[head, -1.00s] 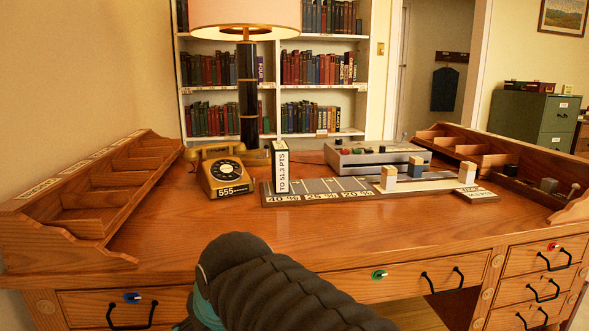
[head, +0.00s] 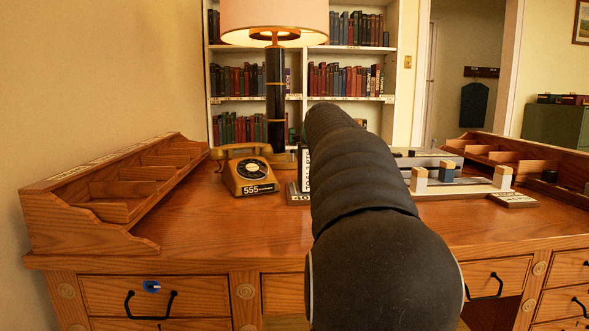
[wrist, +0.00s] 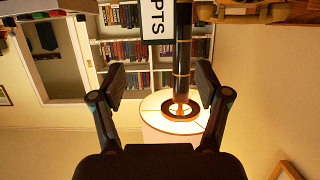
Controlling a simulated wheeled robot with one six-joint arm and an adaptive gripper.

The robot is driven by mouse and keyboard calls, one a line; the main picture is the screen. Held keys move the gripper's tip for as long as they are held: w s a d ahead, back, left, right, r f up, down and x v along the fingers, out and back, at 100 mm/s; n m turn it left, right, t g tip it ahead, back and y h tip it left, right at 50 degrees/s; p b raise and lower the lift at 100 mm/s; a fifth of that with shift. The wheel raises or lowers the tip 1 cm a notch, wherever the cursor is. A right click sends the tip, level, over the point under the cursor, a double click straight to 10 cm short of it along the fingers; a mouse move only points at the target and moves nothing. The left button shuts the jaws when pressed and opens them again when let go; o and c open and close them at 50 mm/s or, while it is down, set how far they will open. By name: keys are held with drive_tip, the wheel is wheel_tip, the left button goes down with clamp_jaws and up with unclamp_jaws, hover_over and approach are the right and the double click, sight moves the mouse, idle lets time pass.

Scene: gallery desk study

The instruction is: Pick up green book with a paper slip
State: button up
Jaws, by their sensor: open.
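Rows of books, some green, stand on the bookcase (head: 340,99) behind the desk, such as the lower-left row (head: 236,127). I cannot make out which is the green book with a paper slip. In the head view my arm hides most of the lower-right row and my gripper itself. In the upside-down wrist view my gripper (wrist: 160,74) is open and empty, with its two fingers spread apart. The bookcase rows (wrist: 130,50) show beyond it.
The lamp (head: 275,85) stands before the bookcase and between my fingers' lines of sight in the wrist view. A yellow telephone (head: 250,176), a wooden rack (head: 110,200) and a sign block (head: 306,172) stand on the desk (head: 200,235). The doorway (head: 466,50) is right.

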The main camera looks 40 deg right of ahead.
drive_tip(key=x, duration=0.6)
drive_tip(key=shift+w+f+p, duration=0.15)
drive_tip(key=shift+w+p, duration=0.15)
drive_tip(key=shift+w, duration=0.05)
drive_tip(key=shift+p+x, duration=0.4)
drive_tip(key=shift+x, duration=2.25)
drive_tip(key=shift+d, duration=0.15)
drive_tip(key=shift+s, duration=0.1)
clamp_jaws()
drive_tip(key=shift+r, duration=0.25)
